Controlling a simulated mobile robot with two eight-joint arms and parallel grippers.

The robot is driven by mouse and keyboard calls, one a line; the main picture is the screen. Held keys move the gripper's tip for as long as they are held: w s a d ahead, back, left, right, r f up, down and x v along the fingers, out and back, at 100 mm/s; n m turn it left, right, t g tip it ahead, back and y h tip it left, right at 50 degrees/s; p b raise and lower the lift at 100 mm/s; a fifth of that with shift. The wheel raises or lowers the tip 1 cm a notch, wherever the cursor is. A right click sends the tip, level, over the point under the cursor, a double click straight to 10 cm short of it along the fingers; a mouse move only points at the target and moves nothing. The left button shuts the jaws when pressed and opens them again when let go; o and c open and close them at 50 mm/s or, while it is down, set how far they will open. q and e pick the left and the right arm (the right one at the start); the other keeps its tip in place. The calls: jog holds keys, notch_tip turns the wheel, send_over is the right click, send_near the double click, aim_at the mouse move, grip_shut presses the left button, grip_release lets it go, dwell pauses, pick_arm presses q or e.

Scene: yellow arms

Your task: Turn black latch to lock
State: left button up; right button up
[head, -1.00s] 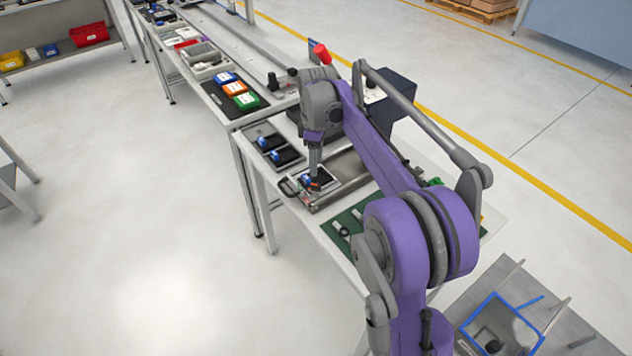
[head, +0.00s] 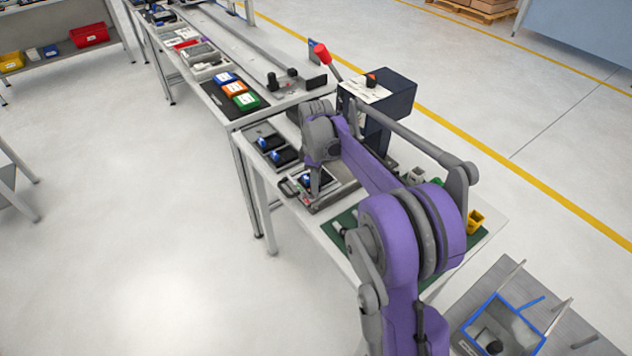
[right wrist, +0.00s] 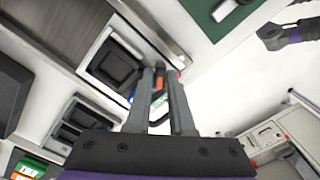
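A metal fixture (head: 330,196) on the near table holds a dark device with a blue part (head: 312,181); it also shows in the right wrist view (right wrist: 116,62). A black curved handle, apparently the latch (head: 289,188), sits at the fixture's left edge. In the right wrist view a dark curved part (right wrist: 160,113) shows between my fingers, beside a small orange-red piece. My right gripper (right wrist: 160,74) has a gap between its fingertips and is at the fixture's edge; contact cannot be told. A grey and purple part (right wrist: 282,36), apparently my left gripper, shows at the upper right.
Two similar dark devices (head: 278,150) lie behind the fixture. Floor on the left is clear.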

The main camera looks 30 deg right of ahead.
grip_shut()
jog(key=shift+m, duration=0.4)
jog(key=m, duration=0.3)
jog(key=shift+m, duration=0.3)
jog(key=shift+m+b, duration=0.35)
jog(key=shift+m, duration=1.35)
jog(key=o, duration=0.5)
grip_release()
jog(key=shift+r, duration=0.1)
